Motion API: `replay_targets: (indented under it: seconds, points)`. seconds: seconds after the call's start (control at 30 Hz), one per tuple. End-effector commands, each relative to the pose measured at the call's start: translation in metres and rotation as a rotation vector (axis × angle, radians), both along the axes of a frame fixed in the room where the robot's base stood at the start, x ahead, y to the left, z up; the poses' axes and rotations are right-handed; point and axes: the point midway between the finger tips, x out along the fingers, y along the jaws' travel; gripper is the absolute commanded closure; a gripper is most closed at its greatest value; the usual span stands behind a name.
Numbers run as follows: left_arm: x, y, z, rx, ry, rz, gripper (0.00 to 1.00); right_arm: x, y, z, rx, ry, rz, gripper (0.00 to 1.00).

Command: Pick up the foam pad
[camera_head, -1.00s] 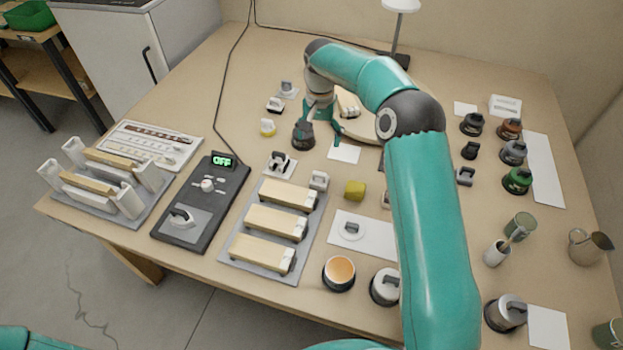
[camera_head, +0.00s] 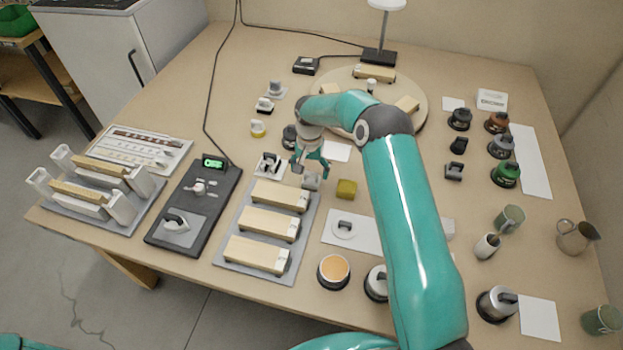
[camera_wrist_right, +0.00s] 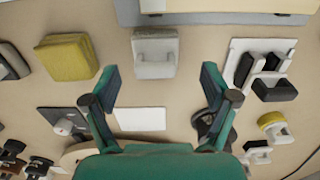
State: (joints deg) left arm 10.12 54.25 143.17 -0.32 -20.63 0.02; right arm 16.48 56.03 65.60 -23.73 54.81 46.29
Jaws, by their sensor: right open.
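My right gripper (camera_head: 311,170) points down over the middle of the bench, open and empty. In the right wrist view its spread fingers (camera_wrist_right: 160,80) have a pale grey block with a handle (camera_wrist_right: 155,52) ahead, between their lines and apart from them. This block (camera_head: 311,181) is partly behind the gripper in the head view. A yellow, sponge-like block (camera_head: 346,189) stands to its right; it is at upper left in the wrist view (camera_wrist_right: 67,57). I cannot tell for sure which of these two is the foam pad. My left gripper is out of view.
A grey tray with several wooden blocks (camera_head: 268,224) lies in front. A white holder with black clips (camera_head: 268,165) is left of the gripper. A white card (camera_head: 337,151) lies behind. An orange-topped cup (camera_head: 333,271) stands nearer the front edge.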

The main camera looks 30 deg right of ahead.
Motion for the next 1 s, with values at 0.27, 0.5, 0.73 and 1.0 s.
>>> replay_targets:
  seconds: [0.27, 0.5, 0.73, 1.0]
  points:
    - [0.000, 0.000, 0.016, 0.000, 0.000, 0.000, 0.60, -0.005, -0.001, -0.034, 0.001, 0.002, 0.000, 0.15]
    - [0.000, 0.000, 0.015, 0.000, 0.000, 0.000, 0.60, -0.004, 0.000, -0.039, 0.001, 0.001, 0.001, 0.15]
    - [0.000, 0.000, 0.015, 0.000, 0.000, 0.000, 0.60, -0.004, 0.000, -0.038, 0.001, 0.001, 0.002, 0.46]
    - [0.000, 0.000, 0.015, 0.000, 0.000, 0.000, 0.60, -0.004, 0.000, -0.038, 0.000, 0.000, 0.002, 0.71]
